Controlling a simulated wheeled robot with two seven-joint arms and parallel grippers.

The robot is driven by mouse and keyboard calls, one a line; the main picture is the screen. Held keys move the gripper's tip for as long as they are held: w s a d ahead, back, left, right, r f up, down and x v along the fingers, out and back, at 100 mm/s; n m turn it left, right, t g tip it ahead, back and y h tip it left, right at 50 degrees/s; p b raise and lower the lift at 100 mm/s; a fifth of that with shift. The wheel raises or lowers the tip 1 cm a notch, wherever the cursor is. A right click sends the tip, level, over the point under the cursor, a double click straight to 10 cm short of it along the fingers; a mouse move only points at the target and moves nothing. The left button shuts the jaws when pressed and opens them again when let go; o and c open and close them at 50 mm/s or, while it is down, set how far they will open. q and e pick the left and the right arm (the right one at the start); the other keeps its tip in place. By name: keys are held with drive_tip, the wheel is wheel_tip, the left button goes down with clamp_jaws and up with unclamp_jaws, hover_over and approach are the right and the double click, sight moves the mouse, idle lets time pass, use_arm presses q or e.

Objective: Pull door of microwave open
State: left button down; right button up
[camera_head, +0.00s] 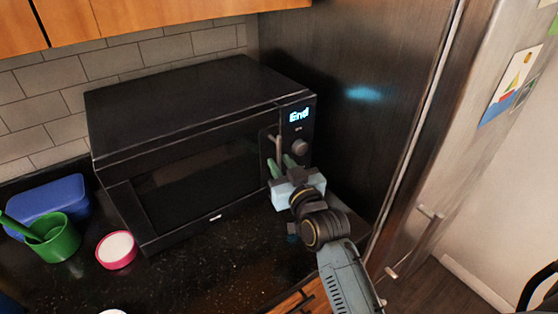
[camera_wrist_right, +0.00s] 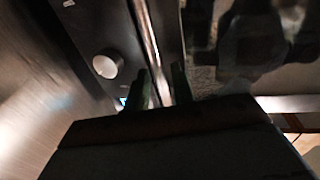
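The black microwave (camera_head: 185,105) stands on the dark counter against the tiled wall. Its dark-windowed door (camera_head: 195,175) looks shut. An upright bar handle (camera_head: 278,148) is on the door's right side, beside the control panel and knob (camera_head: 299,147). The knob also shows in the wrist view (camera_wrist_right: 105,66). My right gripper (camera_head: 283,163) is at the handle, its green fingers pointing at the microwave front. In the wrist view the fingers (camera_wrist_right: 161,88) stand apart, one on each side of the handle bar (camera_wrist_right: 148,32); firm contact is not clear. My left gripper is out of view.
A tall dark refrigerator (camera_head: 350,120) stands close on the right. A green cup (camera_head: 57,245), a blue container (camera_head: 60,195) and a pink-rimmed round dish (camera_head: 116,250) sit on the counter (camera_head: 210,275) at left. Wooden cabinets (camera_head: 150,15) hang above.

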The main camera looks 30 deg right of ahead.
drive_tip(key=shift+w, duration=0.8)
drive_tip(key=shift+c, duration=0.4)
clamp_jaws()
drive_tip(key=shift+s, duration=0.15)
